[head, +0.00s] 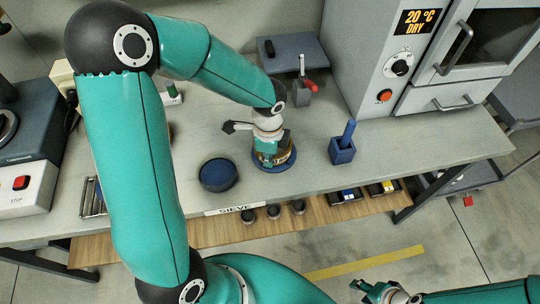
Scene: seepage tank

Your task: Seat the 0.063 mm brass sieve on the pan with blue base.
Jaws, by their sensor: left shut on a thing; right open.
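My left gripper (268,146) reaches down over the bench and is shut on the brass sieve (266,158), which is mostly hidden behind the gripper. The round blue base (290,163) shows around and under the sieve. I cannot tell whether the sieve touches the pan or is just above it. The mesh label is too small to read. My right gripper (378,290) is open and empty at the bottom right, in front of the bench and away from the sieve.
A dark round bowl (218,175) stands just left of the sieve. A blue holder (342,151) with an upright handle is to the right. The oven (420,60) stands back right, and a grey machine (25,180) stands left. Small items lie on the lower wooden shelf (225,230).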

